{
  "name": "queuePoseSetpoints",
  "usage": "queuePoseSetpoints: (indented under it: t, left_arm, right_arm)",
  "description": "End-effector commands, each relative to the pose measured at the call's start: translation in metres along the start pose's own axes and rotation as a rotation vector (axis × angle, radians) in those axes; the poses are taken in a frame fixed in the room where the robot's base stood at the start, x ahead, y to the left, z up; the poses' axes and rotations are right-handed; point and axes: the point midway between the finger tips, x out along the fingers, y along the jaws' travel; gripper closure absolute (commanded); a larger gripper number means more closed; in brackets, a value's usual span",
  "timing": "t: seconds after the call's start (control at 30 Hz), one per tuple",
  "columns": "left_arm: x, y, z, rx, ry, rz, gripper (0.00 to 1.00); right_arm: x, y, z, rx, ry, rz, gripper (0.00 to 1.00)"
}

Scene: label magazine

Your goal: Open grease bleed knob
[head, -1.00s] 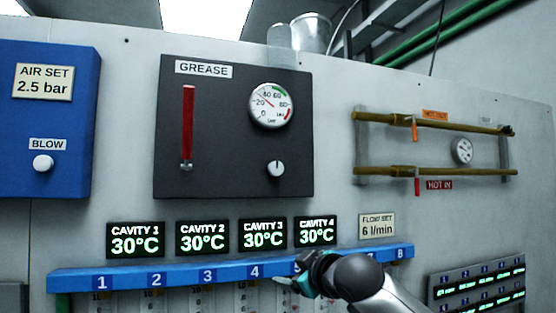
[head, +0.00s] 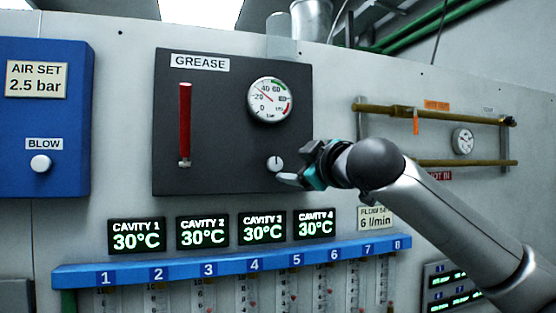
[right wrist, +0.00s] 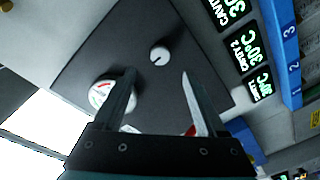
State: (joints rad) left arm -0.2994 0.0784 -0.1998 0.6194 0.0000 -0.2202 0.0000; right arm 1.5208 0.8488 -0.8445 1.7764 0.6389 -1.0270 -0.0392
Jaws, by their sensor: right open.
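The grease bleed knob (head: 275,164) is a small white round knob with a dark mark, low on the right of the dark GREASE panel (head: 225,150). In the right wrist view the knob (right wrist: 160,55) shows beyond and between the fingertips, with dark panel around it. My right gripper (head: 289,178) is just below and right of the knob in the head view. Its two fingers (right wrist: 158,75) are open and apart in the wrist view, with nothing between them. Whether a fingertip touches the knob cannot be told, but it looks clear. My left gripper is not in view.
A pressure gauge (head: 270,100) and a red sight tube (head: 185,122) are on the same panel. Cavity displays (head: 262,230) and a blue numbered rail (head: 225,267) lie below. Brass pipes (head: 430,113) are at the right, partly behind my right arm.

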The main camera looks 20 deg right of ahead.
Motion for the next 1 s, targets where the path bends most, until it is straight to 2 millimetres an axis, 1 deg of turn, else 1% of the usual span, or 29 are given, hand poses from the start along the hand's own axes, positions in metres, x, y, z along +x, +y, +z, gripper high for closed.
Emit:
queuePoseSetpoints:
  t: [0.03,0.2,0.5,0.7,1.0]
  left_arm:
    - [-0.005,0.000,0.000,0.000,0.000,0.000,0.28]
    - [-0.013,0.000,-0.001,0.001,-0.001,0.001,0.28]
    - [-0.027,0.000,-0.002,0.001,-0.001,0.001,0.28]
    - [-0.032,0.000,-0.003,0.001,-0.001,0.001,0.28]
    - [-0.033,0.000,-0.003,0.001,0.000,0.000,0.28]
  right_arm:
    - [0.009,0.002,-0.002,0.001,-0.001,0.000,0.26]
    - [0.035,0.002,-0.002,0.001,-0.001,0.000,0.26]
    - [0.074,0.002,-0.002,0.000,-0.001,0.002,0.26]
    - [0.088,0.001,-0.001,0.000,0.001,0.002,0.26]
    - [0.093,0.001,0.000,-0.001,0.001,0.002,0.26]
